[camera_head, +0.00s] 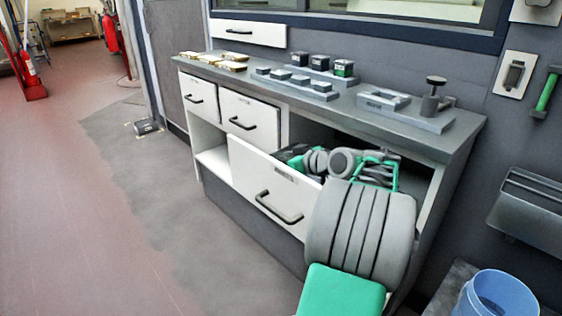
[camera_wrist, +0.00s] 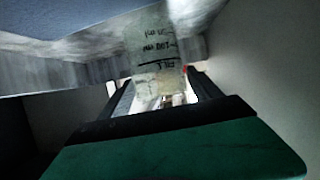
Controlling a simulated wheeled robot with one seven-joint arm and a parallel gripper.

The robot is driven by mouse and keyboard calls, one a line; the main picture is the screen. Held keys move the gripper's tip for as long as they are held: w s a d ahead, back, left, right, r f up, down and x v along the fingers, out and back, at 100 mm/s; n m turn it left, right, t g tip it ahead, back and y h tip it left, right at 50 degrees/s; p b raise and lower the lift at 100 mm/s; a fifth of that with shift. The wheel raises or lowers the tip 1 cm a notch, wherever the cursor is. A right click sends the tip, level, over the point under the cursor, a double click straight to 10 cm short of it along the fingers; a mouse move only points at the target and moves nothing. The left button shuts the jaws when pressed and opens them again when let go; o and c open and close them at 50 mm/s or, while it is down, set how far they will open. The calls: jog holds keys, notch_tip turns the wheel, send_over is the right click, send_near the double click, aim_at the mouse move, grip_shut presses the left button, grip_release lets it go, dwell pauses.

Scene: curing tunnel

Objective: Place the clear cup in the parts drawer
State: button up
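The clear cup (camera_wrist: 153,45), see-through with dark printed lines and lettering, shows in the wrist view between the two dark fingers of my gripper (camera_wrist: 158,92). The fingers appear to meet its sides; the lower part of the cup is blurred. In the head view, a wide white drawer (camera_head: 250,175) with a dark handle is pulled out from the bench. My arm reaches over and into this drawer, and hides my fingers and the cup there. The drawer's small label is too small to read. In the wrist view, pale walls and a bluish surface close around the gripper.
The bench top (camera_head: 385,125) above the drawer carries small dark blocks (camera_head: 299,59), gold-coloured pieces (camera_head: 222,62) and a grey fixture (camera_head: 405,108). Two smaller drawers (camera_head: 249,120) look closed. A blue bin (camera_head: 497,295) stands at lower right.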

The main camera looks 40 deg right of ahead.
jog(key=shift+o, duration=0.6)
jog(key=shift+r, duration=0.15)
jog(key=shift+s+r+p, duration=0.2)
jog(key=shift+s+p, duration=0.05)
jog(key=shift+p, duration=0.05)
jog(key=p+v, duration=0.2)
jog(key=v, duration=0.9)
jog(key=shift+s+p, duration=0.2)
jog(key=shift+p, duration=0.15)
